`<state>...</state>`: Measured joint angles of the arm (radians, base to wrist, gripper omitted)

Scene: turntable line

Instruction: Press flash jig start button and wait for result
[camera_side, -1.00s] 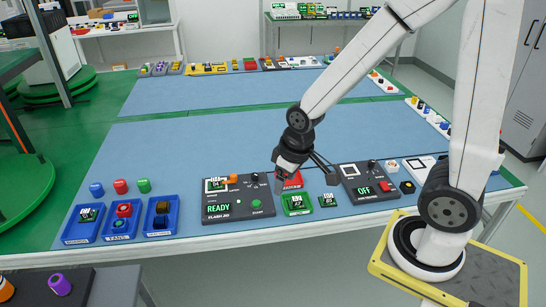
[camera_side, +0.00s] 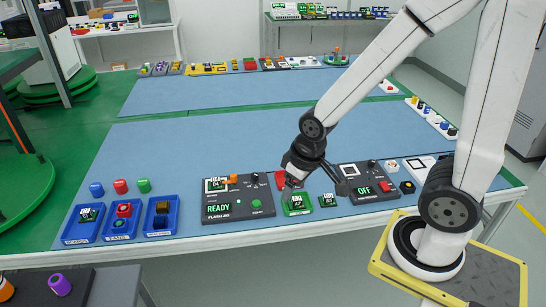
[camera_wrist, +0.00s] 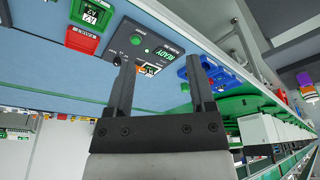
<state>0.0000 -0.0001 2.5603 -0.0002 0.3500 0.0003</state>
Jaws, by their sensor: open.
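The flash jig (camera_side: 238,210) is a dark box near the table's front edge; its screen (camera_side: 218,209) reads READY. Its green start button (camera_side: 257,204) is at the right of its face and uncovered. A board (camera_side: 217,186) sits in its upper left, beside an orange part (camera_side: 232,179). My gripper (camera_side: 314,190) is open and empty, to the right of the jig over the green and red trays. In the wrist view, my gripper (camera_wrist: 160,60) has its fingers spread; the jig (camera_wrist: 125,40) appears upside down beyond them, with the green button (camera_wrist: 135,40) near the left finger.
A green tray (camera_side: 297,212) holding a board, a red tray (camera_side: 281,178) and a loose board (camera_side: 327,200) are close to my gripper. A dark box reading OFF (camera_side: 368,191) stands right. Blue bins (camera_side: 77,236) stand left. The blue mat (camera_side: 200,150) behind is clear.

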